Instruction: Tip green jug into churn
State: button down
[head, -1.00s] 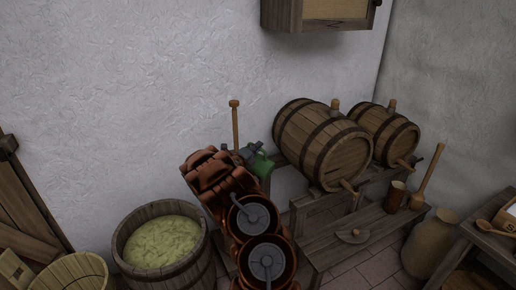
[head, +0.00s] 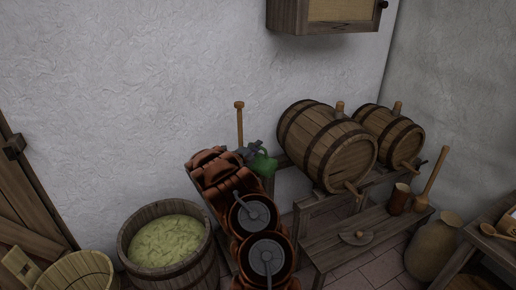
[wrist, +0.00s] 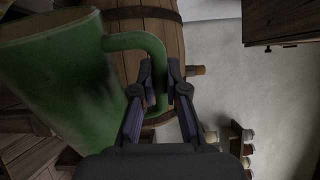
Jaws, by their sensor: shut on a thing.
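The green jug (head: 264,165) is in front of the wall, left of the large barrel. It fills the upper left of the wrist view (wrist: 55,85). My gripper (head: 250,152) is shut on the jug's handle, which passes between the fingers in the wrist view (wrist: 161,85). The jug's tilt and contents cannot be told. An upright wooden pole with a knobbed top (head: 239,122) rises behind my arm, just left of the jug. It looks like a churn's staff; whatever stands below it is hidden by my arm.
A large barrel (head: 312,130) and a smaller barrel (head: 385,128) lie on a stand close right of the jug. A low bench (head: 325,255) holds a brown mug (head: 398,200). A tub of pale green stuff (head: 165,270) stands left of my arm. A cabinet (head: 290,15) hangs above.

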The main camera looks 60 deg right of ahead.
jog(key=shift+w+r+n+p, duration=0.25)
jog(key=shift+w+n+p, duration=0.15)
jog(key=shift+w, duration=0.1)
jog(key=shift+w+r+n+p, duration=0.25)
jog(key=shift+w+n+p, duration=0.05)
jog(key=shift+w+n, duration=0.15)
jog(key=shift+w, duration=0.1)
jog(key=shift+w+d+r+n+p, duration=0.1)
jog(key=shift+w+r+n+p, duration=0.05)
jog(key=shift+w+n+p, duration=0.35)
jog(key=shift+w+r+n, duration=0.1)
jog(key=shift+w+n, duration=0.15)
jog(key=shift+w, duration=0.1)
jog(key=shift+w+p, duration=0.3)
jog(key=shift+p, duration=0.05)
jog(key=shift+w+r+n+p, duration=0.1)
jog(key=shift+w+n+p, duration=0.2)
jog(key=shift+w+n, duration=0.25)
jog(key=shift+s, duration=0.15)
dwell(1.1)
